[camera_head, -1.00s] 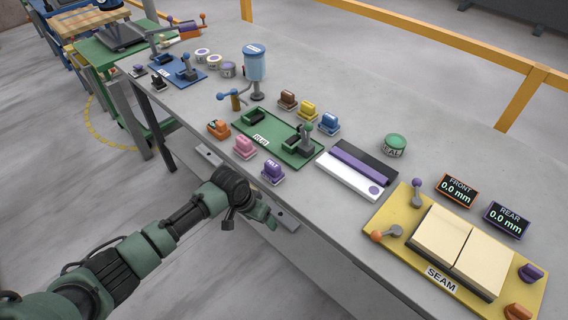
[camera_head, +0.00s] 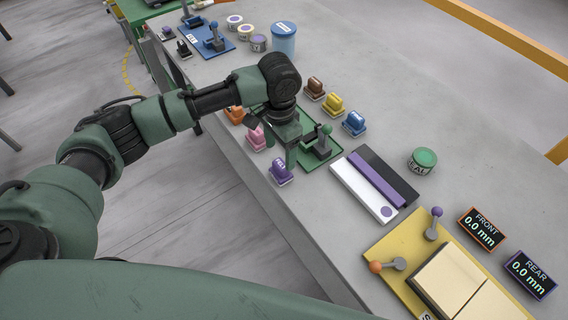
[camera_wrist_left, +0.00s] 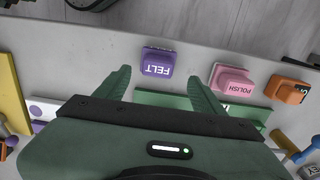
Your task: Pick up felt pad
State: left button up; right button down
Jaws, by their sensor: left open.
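The felt pad (camera_head: 281,172) is a small purple block labelled FELT, standing on the grey slab near its front edge. It also shows in the left wrist view (camera_wrist_left: 158,62), beyond and between the fingers. My left gripper (camera_head: 286,153) is over the green plate, just beside the felt pad, with its fingers pointing down. In the left wrist view its fingers (camera_wrist_left: 158,80) are spread apart with nothing held between them. My right gripper is not in view.
The pink polish pad (camera_head: 256,138) and orange pad (camera_head: 234,114) stand left of the felt pad. The green plate (camera_head: 322,157) with a lever lies behind it. A white and purple tray (camera_head: 355,190) is to the right.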

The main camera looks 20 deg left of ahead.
aim_at(281, 164)
pick_arm(q)
jog(key=f, duration=0.1)
jog(key=f+p, duration=0.1)
jog(key=f, duration=0.1)
jog(key=shift+s+p, duration=0.3)
jog(key=shift+s, duration=0.1)
jog(key=shift+w+d+f, duration=0.1)
jog(key=shift+w+f, duration=0.05)
jog(key=shift+f, duration=0.5)
jog(key=shift+w+f, duration=0.1)
jog(key=shift+f, duration=0.75)
jog(key=c, duration=1.3)
grip_shut()
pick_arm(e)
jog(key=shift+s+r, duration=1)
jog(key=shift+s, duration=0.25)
pick_arm(q)
jog(key=shift+r, duration=0.1)
